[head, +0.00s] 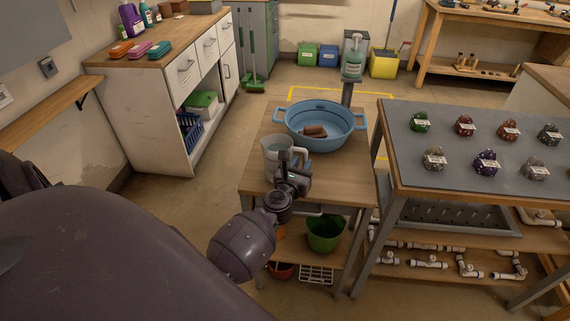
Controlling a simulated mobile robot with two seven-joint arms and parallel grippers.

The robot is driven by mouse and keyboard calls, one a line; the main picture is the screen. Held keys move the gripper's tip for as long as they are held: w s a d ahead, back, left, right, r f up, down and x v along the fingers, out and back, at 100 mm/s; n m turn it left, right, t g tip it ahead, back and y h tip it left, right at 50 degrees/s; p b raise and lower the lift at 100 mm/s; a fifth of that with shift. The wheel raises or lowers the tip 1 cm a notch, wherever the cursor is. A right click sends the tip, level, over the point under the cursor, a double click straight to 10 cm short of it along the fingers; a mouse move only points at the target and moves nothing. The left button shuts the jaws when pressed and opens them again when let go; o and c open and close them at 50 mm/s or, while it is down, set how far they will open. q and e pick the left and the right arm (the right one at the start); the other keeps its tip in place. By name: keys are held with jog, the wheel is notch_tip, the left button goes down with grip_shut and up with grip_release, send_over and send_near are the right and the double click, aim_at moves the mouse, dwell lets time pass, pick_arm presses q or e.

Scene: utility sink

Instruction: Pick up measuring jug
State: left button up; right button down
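The measuring jug (271,153) is a clear, pale container standing upright on the wooden top of a small table (258,180), in front of a blue basin. Its handle (301,157) is on its right side. My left gripper (295,172) is right at the jug's handle side, in front of it and close to the handle. The wrist and gripper body hide the fingertips, so I cannot tell whether they are open or closed around the handle. My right gripper is not in view.
The blue basin (345,142) with brown items (314,131) stands just behind the jug. To the right is a grey-topped table (450,178) with several coloured lumps. A green bucket (325,236) sits on the lower shelf. The tabletop right of my gripper is clear.

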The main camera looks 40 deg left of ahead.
pick_arm(q)
jog(key=shift+w+a, duration=0.15)
jog(key=shift+w, duration=0.45)
grip_shut()
jog(key=shift+r, duration=0.15)
jog(key=shift+r, duration=0.1)
